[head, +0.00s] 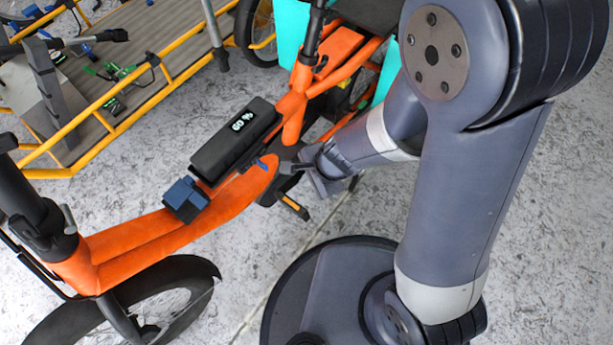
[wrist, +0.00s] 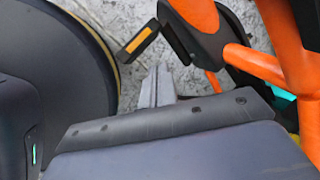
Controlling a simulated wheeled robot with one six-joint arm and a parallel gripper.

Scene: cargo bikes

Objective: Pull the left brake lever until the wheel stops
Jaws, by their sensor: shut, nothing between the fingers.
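The orange bike (head: 160,235) stands across the head view, with its black front wheel (head: 190,275) at the lower left. Its black stem (head: 30,210) is cut off by the left edge. I cannot make out the left brake lever in either view. My gripper (head: 318,172) is beside the middle of the orange frame, near the crank and pedal, far from the stem. In the wrist view its grey fingers (wrist: 155,88) are together and empty, pointing at the floor. The pedal (wrist: 140,40) is ahead of them, apart from the fingers.
A black battery (head: 235,140) reading 60 % and a blue block (head: 186,198) sit on the orange frame. A yellow-framed cargo bed (head: 85,70) with tools stands at the upper left. Open grey floor (head: 210,320) lies between the front wheel and my round base.

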